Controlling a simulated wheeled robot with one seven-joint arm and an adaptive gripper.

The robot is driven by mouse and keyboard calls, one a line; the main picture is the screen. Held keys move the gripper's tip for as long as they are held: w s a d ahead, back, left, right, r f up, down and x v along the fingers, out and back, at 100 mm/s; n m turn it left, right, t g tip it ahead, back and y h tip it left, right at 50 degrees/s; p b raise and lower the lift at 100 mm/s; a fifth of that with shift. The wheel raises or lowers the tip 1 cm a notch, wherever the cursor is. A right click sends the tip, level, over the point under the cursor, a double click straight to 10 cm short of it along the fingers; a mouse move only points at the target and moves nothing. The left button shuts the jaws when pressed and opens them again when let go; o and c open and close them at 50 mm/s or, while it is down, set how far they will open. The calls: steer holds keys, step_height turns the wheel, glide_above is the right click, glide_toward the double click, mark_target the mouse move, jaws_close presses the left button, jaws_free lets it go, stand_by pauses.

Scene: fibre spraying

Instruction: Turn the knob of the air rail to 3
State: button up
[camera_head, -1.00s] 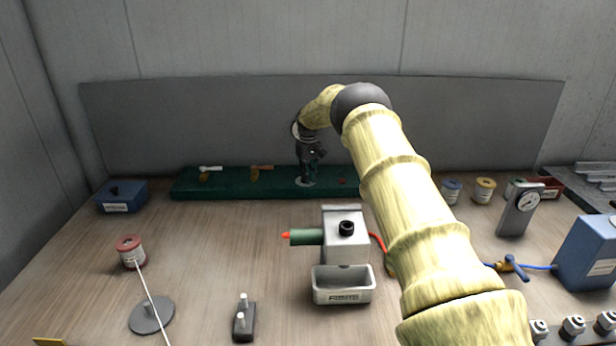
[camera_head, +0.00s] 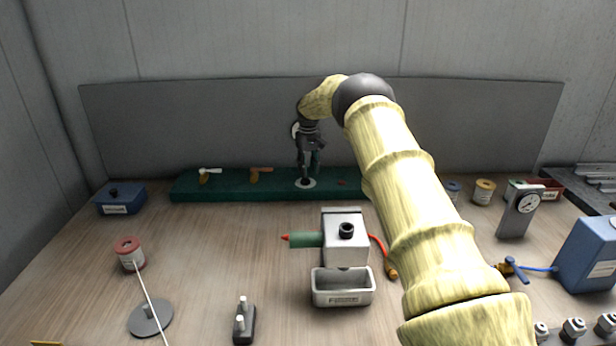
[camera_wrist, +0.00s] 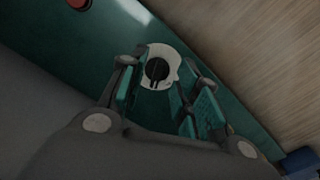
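The air rail (camera_head: 225,187) is a long dark green bar at the back of the table. Its knob (camera_head: 305,181) is small and black on a round white dial (camera_head: 305,186). In the wrist view the black knob (camera_wrist: 157,71) sits on the white dial (camera_wrist: 158,52) beyond my fingers, its bar pointing towards the bottom of the picture. The dial's marks are too small to read. My gripper (camera_head: 309,168) is open and points down over the dial. In the wrist view its teal-padded fingers (camera_wrist: 163,84) stand apart with nothing between them; contact with the knob cannot be told.
A white-handled valve (camera_head: 207,174) and an orange-handled valve (camera_head: 258,174) stand on the rail left of my gripper. A red button (camera_head: 342,183) is just to its right. A grey box with a green nozzle (camera_head: 345,230) stands in front. The table between is clear.

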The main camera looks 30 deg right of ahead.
mark_target(308, 179)
step_height(308, 179, up, 8)
steer(key=shift+f, duration=0.25)
stand_by(0.4)
